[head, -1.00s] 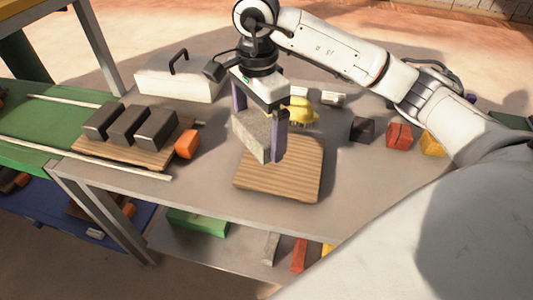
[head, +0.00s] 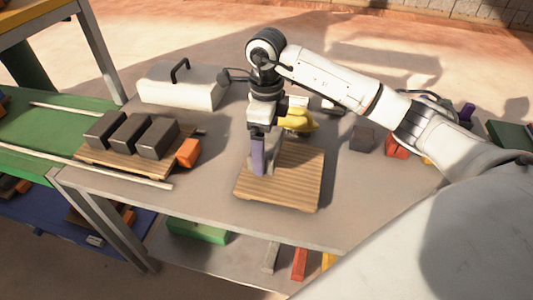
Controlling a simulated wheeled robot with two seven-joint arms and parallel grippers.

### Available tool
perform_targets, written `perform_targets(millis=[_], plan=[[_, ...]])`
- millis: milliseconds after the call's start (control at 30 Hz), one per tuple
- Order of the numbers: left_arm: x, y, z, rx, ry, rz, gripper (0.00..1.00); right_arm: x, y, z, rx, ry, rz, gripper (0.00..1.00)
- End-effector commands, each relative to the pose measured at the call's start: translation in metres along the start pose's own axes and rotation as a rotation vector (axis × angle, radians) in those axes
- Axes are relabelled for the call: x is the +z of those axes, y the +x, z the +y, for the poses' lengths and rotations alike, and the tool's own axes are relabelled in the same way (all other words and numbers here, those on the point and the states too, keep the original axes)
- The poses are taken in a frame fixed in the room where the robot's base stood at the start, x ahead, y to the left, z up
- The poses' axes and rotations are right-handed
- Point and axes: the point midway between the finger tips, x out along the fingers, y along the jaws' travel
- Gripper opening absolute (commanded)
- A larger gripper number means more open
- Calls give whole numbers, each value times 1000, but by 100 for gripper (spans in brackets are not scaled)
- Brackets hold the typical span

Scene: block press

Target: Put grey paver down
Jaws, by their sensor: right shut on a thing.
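My right gripper (head: 260,168) points down over the left part of an empty wooden pallet (head: 295,180). It is shut on the grey paver (head: 271,158), which is largely hidden behind the near purple finger. The paver's lower end is at or just above the pallet's boards; I cannot tell whether it touches. A second wooden pallet (head: 108,165) at the left carries several dark grey blocks (head: 152,137) side by side. My left gripper is not in view.
A white case (head: 180,86) with a black handle stands at the back left. An orange block (head: 188,152) lies between the pallets. A yellow brush-like thing (head: 299,121) is close behind my gripper. Dark (head: 362,138) and red blocks (head: 396,147) lie to the right.

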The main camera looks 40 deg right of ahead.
Motion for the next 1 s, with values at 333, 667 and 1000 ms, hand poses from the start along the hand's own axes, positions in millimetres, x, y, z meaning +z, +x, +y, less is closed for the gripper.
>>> perform_targets(millis=[333,667,1000], plan=[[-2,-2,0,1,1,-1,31,0,33,0,-2,0,-3,43],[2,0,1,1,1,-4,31,0,37,-1,-3,0,-3,43],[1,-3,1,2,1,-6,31,0,35,0,0,-1,1,100]])
